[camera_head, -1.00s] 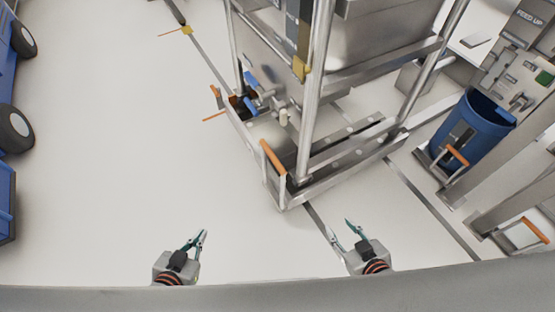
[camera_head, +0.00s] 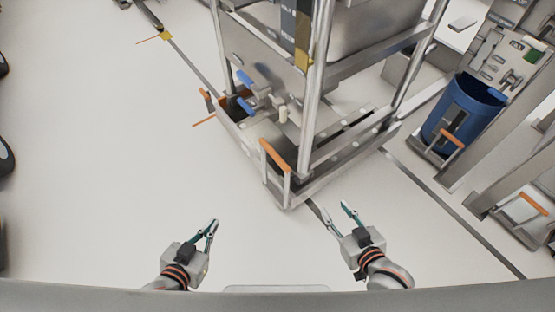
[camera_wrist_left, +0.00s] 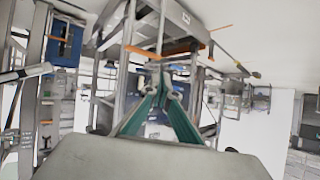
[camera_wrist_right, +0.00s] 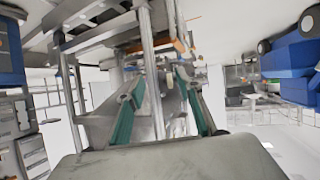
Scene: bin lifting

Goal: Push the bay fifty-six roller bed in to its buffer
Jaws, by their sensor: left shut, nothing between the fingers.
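A metal roller bed (camera_head: 345,150) with a low tray and an orange-gripped push handle (camera_head: 275,156) stands in a tall steel frame ahead. I cannot read a bay number on it. My left gripper (camera_head: 212,222) is in front of the bed, to the left and apart from the handle. Its teal fingers meet at the tips in the left wrist view (camera_wrist_left: 163,75), with nothing between them. My right gripper (camera_head: 336,211) is just in front of the bed's near corner, with its fingers spread and empty. It also shows in the right wrist view (camera_wrist_right: 155,85).
A blue bin (camera_head: 462,115) stands at the right, with another orange handle (camera_head: 451,142) by it. A further orange handle (camera_head: 527,206) is at the far right. A dark floor strip (camera_head: 440,205) runs beside the frame. Open floor (camera_head: 100,180) lies to the left.

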